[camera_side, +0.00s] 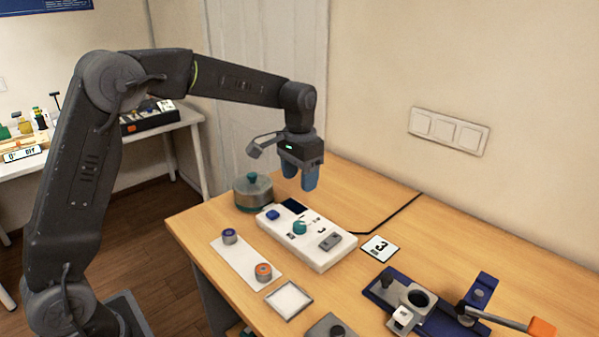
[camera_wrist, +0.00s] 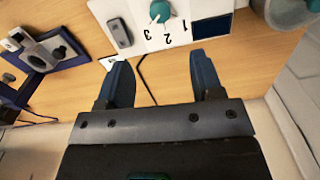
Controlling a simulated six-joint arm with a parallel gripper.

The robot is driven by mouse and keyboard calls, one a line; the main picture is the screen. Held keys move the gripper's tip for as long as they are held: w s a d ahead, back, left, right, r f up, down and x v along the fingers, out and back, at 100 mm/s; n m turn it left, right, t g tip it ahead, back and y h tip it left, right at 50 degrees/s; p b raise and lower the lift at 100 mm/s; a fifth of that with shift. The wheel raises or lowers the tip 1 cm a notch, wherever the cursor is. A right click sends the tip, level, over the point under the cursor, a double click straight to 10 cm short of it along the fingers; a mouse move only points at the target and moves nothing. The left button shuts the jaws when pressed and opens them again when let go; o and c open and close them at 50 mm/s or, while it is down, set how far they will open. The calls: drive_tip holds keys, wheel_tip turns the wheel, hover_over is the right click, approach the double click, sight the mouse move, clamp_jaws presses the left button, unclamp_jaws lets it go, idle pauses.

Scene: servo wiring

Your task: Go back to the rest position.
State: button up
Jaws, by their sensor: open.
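My gripper (camera_side: 301,178) is raised above the back of the table, beyond the white control box, pointing down. In the wrist view its two blue fingers (camera_wrist: 162,85) are apart with nothing between them. The white control box (camera_side: 318,249) lies below and in front of it, with a teal knob (camera_side: 299,227), a blue button, a dark screen and a grey switch. The wrist view shows the teal knob (camera_wrist: 160,11) beside the numbers 1, 2 and 3. The fingers are clear of the box.
A round teal-lidded pot (camera_side: 253,193) stands left of the box. A white strip (camera_side: 245,262) with two small round pieces lies in front. A card marked 3 (camera_side: 380,248) and a blue fixture with an orange-handled lever (camera_side: 541,328) are to the right. A wall stands behind.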

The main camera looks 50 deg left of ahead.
drive_tip(key=shift+r, duration=0.45)
drive_tip(key=s+d+r+t, duration=0.2)
drive_tip(key=s+r, duration=0.5)
drive_tip(key=s, duration=0.5)
drive_tip(key=s+d+f+t, duration=0.1)
drive_tip(key=s, duration=0.6)
drive_tip(key=s+f+n+t, duration=0.1)
drive_tip(key=s+t, duration=0.1)
drive_tip(key=s, duration=0.6)
drive_tip(key=shift+d+f+t, duration=0.3)
drive_tip(key=shift+d, duration=0.05)
